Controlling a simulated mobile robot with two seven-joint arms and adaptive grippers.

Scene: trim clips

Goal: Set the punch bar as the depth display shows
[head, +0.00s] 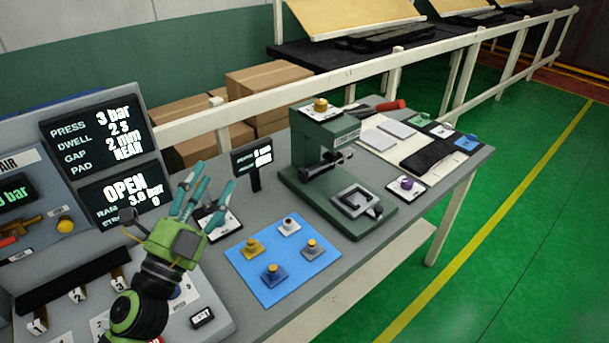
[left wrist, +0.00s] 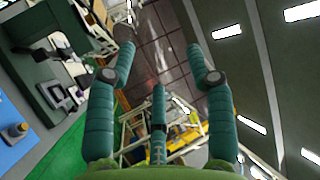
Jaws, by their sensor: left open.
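A small black display (head: 252,157) on a short post stands left of the green press; its white text is too small to read surely. The green press (head: 322,150) has a brass knob (head: 320,104) on top and a dark bar with a handle (head: 328,166) at its front, which may be the punch bar. My left gripper (head: 204,180) has three teal fingers, spread open and empty, raised over the left console and pointing up. In the left wrist view its fingers (left wrist: 158,65) hold nothing. The press shows there at the left edge. My right gripper is out of view.
A blue mat (head: 262,286) with several knobbed pieces lies before the press. A red-handled tool (head: 388,106) and trays lie at right. A white rail (head: 270,98) runs behind.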

